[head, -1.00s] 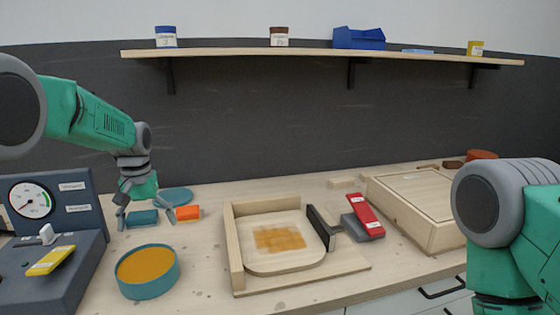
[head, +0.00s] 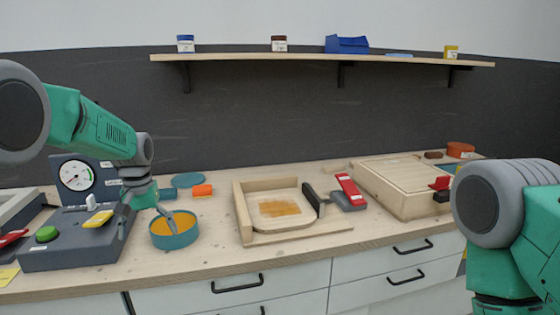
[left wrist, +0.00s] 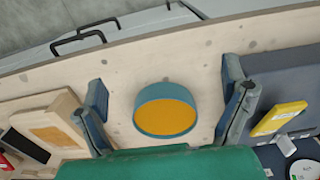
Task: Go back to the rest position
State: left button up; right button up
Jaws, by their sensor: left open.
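My left gripper (head: 150,205) is open and empty. In the head view it hangs at the left, between the gauge box and the blue bowl, with one finger seen in front of the bowl. In the left wrist view its two fingers (left wrist: 165,88) are spread wide. The round blue bowl (head: 174,231) with an orange fill shows between them, apart from both fingers; it is also in the wrist view (left wrist: 165,112). My right arm comes in at the right edge of the head view, and its gripper is out of view.
The dark gauge box (head: 85,245) with a yellow piece stands left of the bowl. An orange block (head: 202,190) lies behind it. A wooden frame (head: 243,212), a red-topped tool (head: 350,190) and a wooden box (head: 400,205) stand rightward. A shelf (head: 320,59) is above; drawer handles (head: 237,284) project below.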

pick_arm(q)
jog(key=s+d+f+m, duration=0.1)
jog(key=s+f, duration=0.9)
jog(key=f, duration=0.3)
jog(key=s+f+m, duration=0.1)
jog(key=s+f, duration=0.9)
jog(key=f, duration=0.2)
jog(key=s+d+f+m, duration=0.1)
jog(key=s+d, duration=0.1)
jog(key=s, duration=2.2)
jog(key=shift+d+t, duration=0.3)
jog(key=shift+d, duration=0.1)
jog(key=shift+w+f, duration=0.1)
jog(key=shift+w, duration=0.1)
